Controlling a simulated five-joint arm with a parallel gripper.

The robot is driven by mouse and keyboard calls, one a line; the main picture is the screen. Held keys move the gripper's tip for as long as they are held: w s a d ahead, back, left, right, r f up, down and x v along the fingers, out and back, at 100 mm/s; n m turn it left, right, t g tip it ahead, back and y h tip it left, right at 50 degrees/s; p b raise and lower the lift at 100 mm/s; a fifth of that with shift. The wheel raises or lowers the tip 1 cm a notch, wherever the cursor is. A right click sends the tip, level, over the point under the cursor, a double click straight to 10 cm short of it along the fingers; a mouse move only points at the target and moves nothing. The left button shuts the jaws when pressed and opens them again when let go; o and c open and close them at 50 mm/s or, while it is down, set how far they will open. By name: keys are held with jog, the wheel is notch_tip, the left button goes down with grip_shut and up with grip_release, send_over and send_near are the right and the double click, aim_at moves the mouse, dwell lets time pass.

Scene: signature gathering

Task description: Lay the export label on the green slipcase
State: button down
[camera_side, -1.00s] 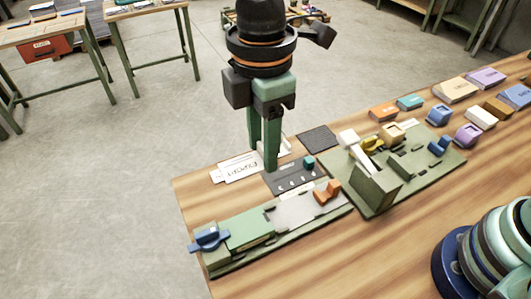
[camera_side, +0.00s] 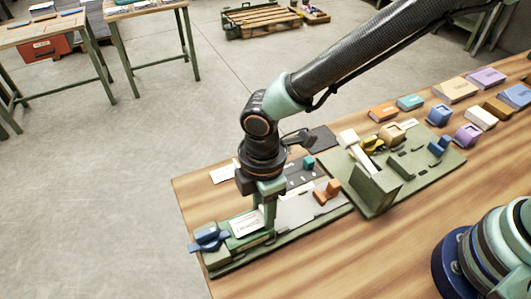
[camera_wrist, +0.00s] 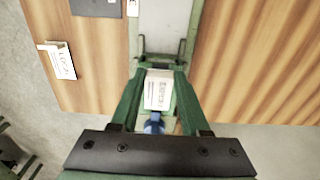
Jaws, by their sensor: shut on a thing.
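The export label (camera_side: 246,224) is a white card with dark print, low over the green slipcase (camera_side: 250,241) at the left part of the long green fixture. I cannot tell whether it touches the slipcase. My gripper (camera_side: 258,226) points down there, shut on the label. In the wrist view the label (camera_wrist: 158,92) lies between the two green fingers, its print readable sideways. It hides much of the slipcase below.
A blue clamp (camera_side: 209,238) stands at the fixture's left end, and an orange piece (camera_side: 327,191) at its right. A grey plate (camera_side: 296,210) lies between. Another white label (camera_wrist: 60,62) lies on the wood. A green board with several parts (camera_side: 425,165) is further right.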

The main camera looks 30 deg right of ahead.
jog(key=shift+f, duration=0.3)
jog(key=shift+c, duration=1.9)
grip_release()
jog(key=shift+r, duration=0.1)
notch_tip(320, 180, up, 12)
jog(key=w+d+r+m+t+y, duration=0.1)
jog(key=w+d+r+m, duration=0.2)
jog(key=d, duration=0.4)
jog(key=w+d+r+m+t, duration=0.1)
jog(key=d+r+m, duration=0.25)
jog(key=d, duration=0.35)
jog(key=s+d+m+t, duration=0.1)
jog(key=s+d+m, duration=0.1)
jog(key=d+m, duration=0.3)
jog(key=s+d+r+m+t+h, duration=0.1)
jog(key=d+m, duration=0.5)
jog(key=d, duration=0.6)
jog(key=shift+s+r+t, duration=0.3)
jog(key=shift+s+t, duration=0.2)
jog(key=shift+t, duration=0.3)
